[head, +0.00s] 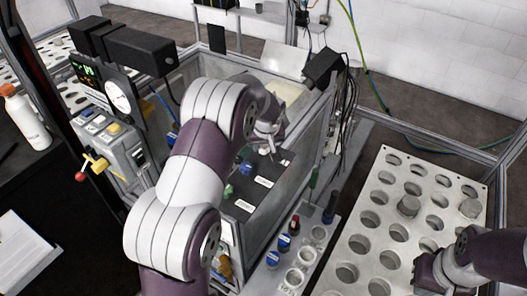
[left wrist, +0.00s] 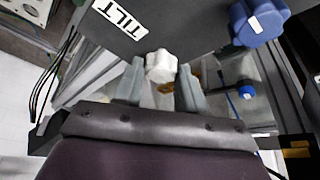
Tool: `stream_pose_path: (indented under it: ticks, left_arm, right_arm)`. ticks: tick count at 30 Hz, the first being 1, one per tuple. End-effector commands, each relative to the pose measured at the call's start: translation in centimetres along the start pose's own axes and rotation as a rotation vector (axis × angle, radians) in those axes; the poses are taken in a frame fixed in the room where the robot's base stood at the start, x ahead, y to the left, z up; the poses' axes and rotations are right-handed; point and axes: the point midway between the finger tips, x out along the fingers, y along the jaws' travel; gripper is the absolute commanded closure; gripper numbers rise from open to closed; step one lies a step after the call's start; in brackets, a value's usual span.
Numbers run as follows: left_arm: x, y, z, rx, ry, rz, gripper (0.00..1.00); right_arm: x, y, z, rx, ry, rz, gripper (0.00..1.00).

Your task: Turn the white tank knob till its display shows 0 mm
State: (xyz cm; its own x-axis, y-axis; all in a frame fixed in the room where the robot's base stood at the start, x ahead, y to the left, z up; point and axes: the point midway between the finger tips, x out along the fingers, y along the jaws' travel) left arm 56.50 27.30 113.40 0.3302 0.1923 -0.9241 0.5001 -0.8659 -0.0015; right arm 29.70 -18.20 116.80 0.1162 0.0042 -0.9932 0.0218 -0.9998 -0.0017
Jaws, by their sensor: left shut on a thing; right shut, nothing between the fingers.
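The white knob (left wrist: 161,66) sits by a dark panel labelled TILT (left wrist: 119,17) in the left wrist view. My left gripper (left wrist: 159,82) is shut on this knob, with a grey finger on each side of it. In the head view my left gripper (head: 266,135) reaches down into the glass-walled tank (head: 325,112), and my own arm hides much of the tank. The knob cannot be made out there. No mm reading is legible in either view. My right gripper (head: 428,268) is shut and empty over the holed plate at the lower right.
A blue knob (left wrist: 257,22) is close by at the upper right of the wrist view. In the head view, a holed metal plate (head: 452,190) is at right, a strip with small vials (head: 283,243) in front, and a white bottle (head: 26,120) at left.

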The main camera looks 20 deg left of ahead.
Motion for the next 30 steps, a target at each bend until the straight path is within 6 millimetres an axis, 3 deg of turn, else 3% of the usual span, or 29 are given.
stream_pose_path:
  ticks: [1,3,12,17,30]
  left_arm:
    - [0.8,0.2,0.1,-0.036,0.01,-0.011,0.9]
    - [0.8,0.2,0.1,-0.098,0.009,-0.037,0.9]
    - [0.2,0.4,-0.1,-0.363,0.005,-0.146,0.9]
    - [-0.3,0.5,-0.3,-0.49,0.002,-0.201,0.9]
    - [-0.5,0.6,-0.5,-0.726,0.001,-0.298,0.9]
  right_arm:
    - [2.0,0.0,0.2,0.0,0.0,0.0,1.0]
    - [3.3,0.0,0.4,0.0,0.0,0.0,1.0]
    - [6.2,0.0,0.7,0.0,0.0,0.0,1.0]
    - [5.5,0.0,0.7,0.0,0.0,0.0,1.0]
    - [1.6,0.0,0.2,0.0,0.0,0.0,1.0]
